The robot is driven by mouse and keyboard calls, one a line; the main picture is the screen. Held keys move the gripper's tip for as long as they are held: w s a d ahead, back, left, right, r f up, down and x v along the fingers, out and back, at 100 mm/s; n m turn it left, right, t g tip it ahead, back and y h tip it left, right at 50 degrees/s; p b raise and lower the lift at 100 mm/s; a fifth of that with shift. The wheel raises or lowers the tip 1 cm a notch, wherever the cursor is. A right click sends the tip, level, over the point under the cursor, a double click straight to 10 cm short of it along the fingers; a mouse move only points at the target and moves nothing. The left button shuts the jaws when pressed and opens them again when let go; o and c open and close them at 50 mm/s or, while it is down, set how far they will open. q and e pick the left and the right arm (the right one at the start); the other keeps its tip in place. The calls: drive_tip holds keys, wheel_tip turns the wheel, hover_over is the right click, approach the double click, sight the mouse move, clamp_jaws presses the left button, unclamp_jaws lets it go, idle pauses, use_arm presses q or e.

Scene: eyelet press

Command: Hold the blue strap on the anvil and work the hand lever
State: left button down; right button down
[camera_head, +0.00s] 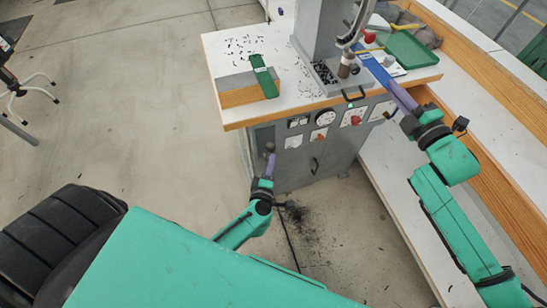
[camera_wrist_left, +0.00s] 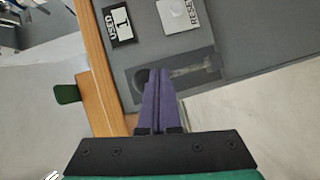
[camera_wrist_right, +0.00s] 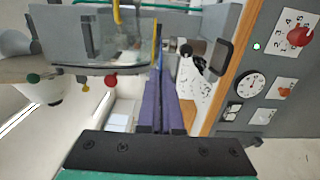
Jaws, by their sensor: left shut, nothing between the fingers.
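The blue strap (camera_head: 375,67) lies over the tabletop, running from the press head area toward my right gripper. My right gripper (camera_head: 394,87) is shut on the strap's near end; a thin blue strip shows at its fingertips in the right wrist view (camera_wrist_right: 158,62). The anvil is hard to make out under the press head (camera_head: 345,66). My left gripper (camera_head: 270,160) is shut and empty in front of the cabinet's left part. In the left wrist view its fingertips (camera_wrist_left: 160,72) overlap a dark slot (camera_wrist_left: 205,70) holding a grey bar, possibly the hand lever.
A green tray (camera_head: 405,48) stands at the back right. The cabinet front carries a gauge (camera_head: 325,118) and switches. A wooden-edged bench (camera_head: 480,90) stands at right.

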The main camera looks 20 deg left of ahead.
use_arm(q)
drive_tip(key=shift+s+d+f, duration=0.35)
drive_tip(key=shift+s+d, duration=0.15)
drive_tip(key=shift+s, duration=0.1)
drive_tip(key=shift+s+d+f, duration=0.35)
drive_tip(key=shift+s+d, duration=0.15)
drive_tip(key=shift+s, duration=0.1)
drive_tip(key=s+d+f, duration=0.2)
drive_tip(key=s, duration=0.1)
drive_tip(key=shift+s+d+f, duration=0.1)
drive_tip(key=shift+s+d, duration=0.1)
drive_tip(key=shift+d, duration=0.2)
idle(1.5)
drive_tip(key=v, duration=1.2)
